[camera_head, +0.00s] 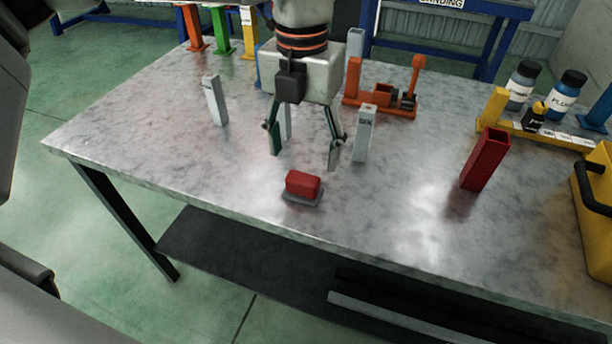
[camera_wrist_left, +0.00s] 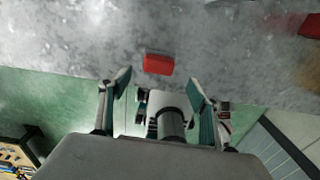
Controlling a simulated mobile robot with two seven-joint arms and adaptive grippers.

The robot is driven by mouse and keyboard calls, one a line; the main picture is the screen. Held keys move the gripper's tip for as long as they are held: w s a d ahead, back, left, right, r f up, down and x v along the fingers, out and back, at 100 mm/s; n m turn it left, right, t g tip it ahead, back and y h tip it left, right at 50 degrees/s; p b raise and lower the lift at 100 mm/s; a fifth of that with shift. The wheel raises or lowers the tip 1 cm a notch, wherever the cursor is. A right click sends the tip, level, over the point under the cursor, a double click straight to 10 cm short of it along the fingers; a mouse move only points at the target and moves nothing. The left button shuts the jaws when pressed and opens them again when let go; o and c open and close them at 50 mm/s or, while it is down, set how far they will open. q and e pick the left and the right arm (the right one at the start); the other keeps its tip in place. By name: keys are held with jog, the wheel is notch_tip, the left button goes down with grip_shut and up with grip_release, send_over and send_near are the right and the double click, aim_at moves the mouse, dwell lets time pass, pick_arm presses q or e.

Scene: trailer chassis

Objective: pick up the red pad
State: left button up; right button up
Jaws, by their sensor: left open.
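The red pad (camera_head: 303,184) is a small red block with a grey base, lying on the metal table (camera_head: 130,140) near its front edge. It also shows in the left wrist view (camera_wrist_left: 158,64), a little beyond the fingertips and roughly between them. My left gripper (camera_head: 303,160) is open and empty, pointing down above the table behind the pad in the head view. In the left wrist view its two fingers (camera_wrist_left: 161,80) are spread apart. The pad is apart from the fingers. My right gripper is not in view.
Light grey upright posts stand left (camera_head: 215,100) and right (camera_head: 364,134) of the gripper. A red square tube (camera_head: 486,160) stands to the right. An orange fixture (camera_head: 382,98) is behind. A yellow rack with bottles (camera_head: 519,84) and a yellow case (camera_head: 597,200) are at the right.

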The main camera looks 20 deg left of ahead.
aim_at(303, 178)
pick_arm(q)
jog(key=shift+w+a+f, duration=0.15)
jog(key=shift+a, duration=0.05)
jog(key=shift+f+b, duration=0.3)
jog(key=shift+f, duration=1.15)
jog(key=f, duration=0.3)
jog(key=shift+s+f+b, duration=0.2)
jog(key=shift+f+b, duration=0.1)
jog(key=shift+b, duration=0.05)
jog(key=shift+f, duration=0.4)
jog(key=shift+w, duration=0.1)
jog(key=shift+d, duration=0.1)
jog(key=c, duration=1.3)
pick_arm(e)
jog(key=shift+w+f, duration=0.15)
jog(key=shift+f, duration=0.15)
